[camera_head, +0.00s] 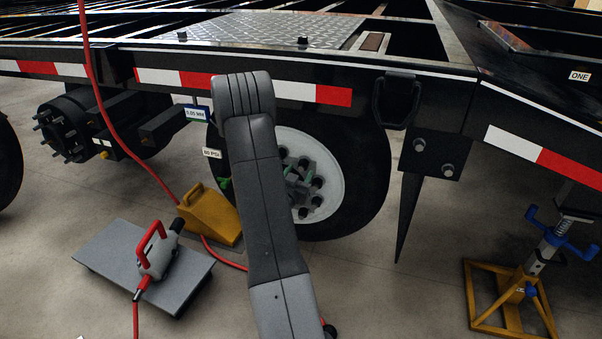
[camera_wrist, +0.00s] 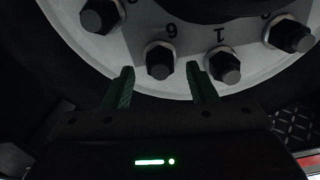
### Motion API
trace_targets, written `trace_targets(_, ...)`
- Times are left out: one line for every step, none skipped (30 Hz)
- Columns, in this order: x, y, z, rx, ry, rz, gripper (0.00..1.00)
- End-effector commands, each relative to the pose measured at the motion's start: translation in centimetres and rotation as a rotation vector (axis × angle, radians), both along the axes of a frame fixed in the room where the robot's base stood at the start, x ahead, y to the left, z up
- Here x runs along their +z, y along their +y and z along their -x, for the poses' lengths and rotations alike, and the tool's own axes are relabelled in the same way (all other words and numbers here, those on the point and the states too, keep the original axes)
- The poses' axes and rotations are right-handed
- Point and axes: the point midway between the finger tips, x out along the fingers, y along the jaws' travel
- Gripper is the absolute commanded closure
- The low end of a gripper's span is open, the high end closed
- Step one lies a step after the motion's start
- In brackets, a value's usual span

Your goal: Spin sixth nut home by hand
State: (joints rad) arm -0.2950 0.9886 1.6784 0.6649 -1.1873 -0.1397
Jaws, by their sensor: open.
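The white wheel (camera_head: 333,165) carries a ring of dark nuts on studs, and my arm covers its left part in the head view. In the wrist view, the nut (camera_wrist: 160,58) by the printed 6 sits on its stud against the white wheel face. My gripper (camera_wrist: 160,80) is open, with its two green fingers to either side just below that nut. The fingers appear apart from it, and nothing is held between them. Another nut (camera_wrist: 222,66) by the printed 1 is close to the right finger. Whether the sixth nut is fully seated cannot be told.
A yellow wheel chock (camera_head: 210,217) stands left of the tire (camera_head: 372,185). A red-handled tool (camera_head: 158,252) lies on a grey plate (camera_head: 100,262), with a red hose nearby. A yellow and blue jack stand (camera_head: 512,300) is at right. The trailer frame (camera_head: 440,105) overhangs the wheel.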

Motion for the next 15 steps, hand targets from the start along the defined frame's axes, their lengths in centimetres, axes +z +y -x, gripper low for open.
trace_targets(-0.2,-0.3,-0.8,-0.001,-0.003,-0.002,0.48)
trace_targets(-0.1,-0.4,-1.1,-0.001,-0.003,-0.002,0.48)
trace_targets(-0.1,-0.5,-1.5,-0.001,-0.002,-0.003,0.48)
trace_targets(-0.1,-0.6,-1.7,-0.001,-0.001,-0.002,0.48)
trace_targets(-0.1,-0.6,-1.9,-0.001,-0.001,-0.002,0.48)
trace_targets(-0.1,-0.7,-2.1,-0.001,-0.001,-0.001,0.48)
trace_targets(-0.1,-0.7,-2.2,-0.001,0.0,-0.001,0.48)
trace_targets(0.0,-0.8,-2.3,0.0,0.0,-0.001,0.48)
trace_targets(0.0,-0.8,-2.4,0.0,0.0,-0.001,0.48)
trace_targets(0.0,-0.8,-2.5,0.0,0.001,-0.001,0.48)
trace_targets(0.0,-0.8,-2.5,0.0,0.001,-0.001,0.48)
trace_targets(0.0,-0.8,-2.5,0.0,0.001,-0.001,0.48)
trace_targets(0.0,-0.8,-2.5,0.0,0.001,-0.001,0.48)
trace_targets(0.0,-0.8,-2.5,0.0,0.001,-0.001,0.48)
trace_targets(0.0,-0.8,-2.5,0.0,0.001,-0.001,0.48)
